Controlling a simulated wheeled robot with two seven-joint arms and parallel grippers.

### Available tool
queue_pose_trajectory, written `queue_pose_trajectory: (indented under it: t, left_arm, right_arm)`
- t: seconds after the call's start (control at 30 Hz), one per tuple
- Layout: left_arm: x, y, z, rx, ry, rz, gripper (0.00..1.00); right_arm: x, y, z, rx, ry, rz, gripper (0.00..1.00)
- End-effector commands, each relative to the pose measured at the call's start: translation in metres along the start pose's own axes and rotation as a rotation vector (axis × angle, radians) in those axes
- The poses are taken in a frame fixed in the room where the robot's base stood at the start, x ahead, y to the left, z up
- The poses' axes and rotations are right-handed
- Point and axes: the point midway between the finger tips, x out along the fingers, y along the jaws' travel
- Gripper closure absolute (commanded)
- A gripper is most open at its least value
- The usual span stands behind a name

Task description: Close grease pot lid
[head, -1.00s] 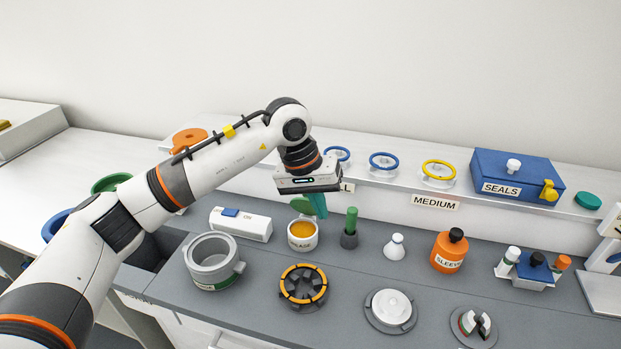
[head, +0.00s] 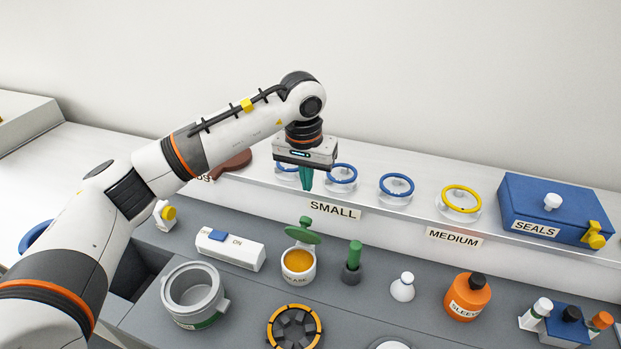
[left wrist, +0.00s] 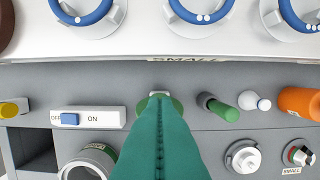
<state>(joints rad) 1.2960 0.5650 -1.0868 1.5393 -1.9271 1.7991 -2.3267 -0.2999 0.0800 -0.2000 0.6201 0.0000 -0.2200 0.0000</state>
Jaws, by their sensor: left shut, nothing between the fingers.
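The grease pot (head: 299,267) is a small white cup with orange-yellow grease showing inside. Its green lid (head: 303,232) is open, tilted up at the pot's back edge, with a small knob on top. My left gripper (head: 306,186) has teal fingers, is shut and empty, and is above and behind the lid, apart from it, near the shelf front. In the left wrist view its fingers (left wrist: 158,115) hide most of the pot and lid; a bit of the lid (left wrist: 174,104) shows beside them. My right gripper is not in view.
Behind is a raised shelf with blue rings (head: 341,174), a yellow ring (head: 462,199) and a blue SEALS box (head: 549,211). A white switch box (head: 230,249) stands left of the pot, a green-handled tool (head: 353,262) right. A grey pot (head: 193,291) is front left.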

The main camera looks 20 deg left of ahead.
Motion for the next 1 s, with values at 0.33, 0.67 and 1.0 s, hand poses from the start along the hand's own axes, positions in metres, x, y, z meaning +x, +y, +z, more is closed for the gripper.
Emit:
queue_pose_trajectory:
  t: [0.33, 0.67, 1.0]
  left_arm:
    - [0.061, -0.001, -0.001, -0.001, 0.005, -0.001, 1.0]
    - [0.082, 0.0, 0.0, 0.0, 0.0, -0.001, 1.0]
    - [0.083, 0.0, 0.0, 0.0, -0.006, 0.0, 1.0]
  right_arm:
    - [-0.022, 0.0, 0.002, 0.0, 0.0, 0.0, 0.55]
    - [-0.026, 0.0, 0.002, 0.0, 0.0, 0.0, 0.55]
    - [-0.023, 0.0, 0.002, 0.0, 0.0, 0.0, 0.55]
